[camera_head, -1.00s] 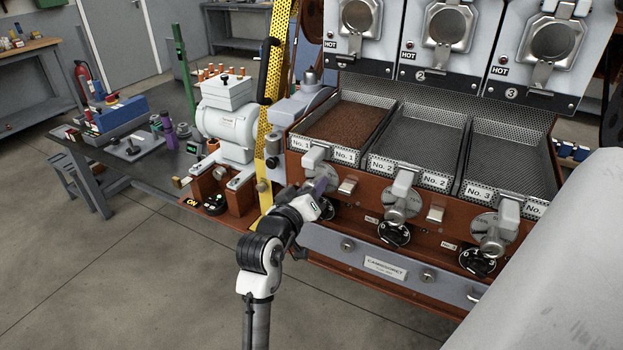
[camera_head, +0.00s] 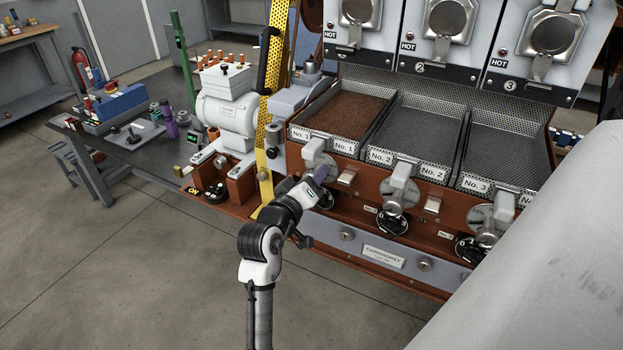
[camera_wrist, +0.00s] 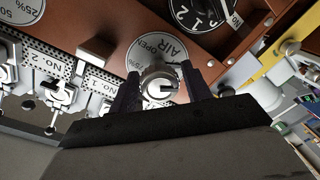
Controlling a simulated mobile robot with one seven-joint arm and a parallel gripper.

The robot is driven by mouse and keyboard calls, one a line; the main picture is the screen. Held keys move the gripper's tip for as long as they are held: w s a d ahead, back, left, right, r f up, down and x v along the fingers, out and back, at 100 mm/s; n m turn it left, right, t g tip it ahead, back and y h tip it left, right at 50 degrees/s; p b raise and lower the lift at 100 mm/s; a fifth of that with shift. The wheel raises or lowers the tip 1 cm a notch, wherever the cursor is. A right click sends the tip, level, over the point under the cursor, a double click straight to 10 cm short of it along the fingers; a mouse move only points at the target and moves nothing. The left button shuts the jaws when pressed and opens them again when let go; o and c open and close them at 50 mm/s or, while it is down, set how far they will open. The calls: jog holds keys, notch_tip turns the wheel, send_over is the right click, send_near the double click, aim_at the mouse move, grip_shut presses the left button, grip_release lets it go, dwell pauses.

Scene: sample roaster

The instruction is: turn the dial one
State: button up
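The black numbered dial of No. 1 (camera_head: 326,200) sits low on the brown front panel, partly hidden by my gripper (camera_head: 318,180). A black numbered dial (camera_wrist: 203,12) is cut off by the top edge of the wrist view. My gripper (camera_wrist: 160,92) also shows there, its two dark fingers apart. A round silver knob (camera_wrist: 160,86) appears between them, in front of a grey disc (camera_wrist: 150,52) marked AIR and OPEN. A gap shows beside the knob, and I see no clear grip on it. The dial lies beyond the knob, apart from the fingers.
Dials two (camera_head: 392,222) and three (camera_head: 470,248) sit to the right, with silver levers above them. A tray of brown beans (camera_head: 384,98) is above the first dial. A yellow perforated strip (camera_head: 268,100) stands left of the panel. Open floor lies at lower left.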

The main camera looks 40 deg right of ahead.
jog(key=shift+o, duration=0.7)
jog(key=f+b+v, duration=0.1)
jog(key=b+v, duration=0.2)
jog(key=v, duration=1)
jog(key=shift+s+a+r+b, duration=0.2)
jog(key=shift+a+r+b, duration=0.2)
jog(key=shift+r, duration=0.1)
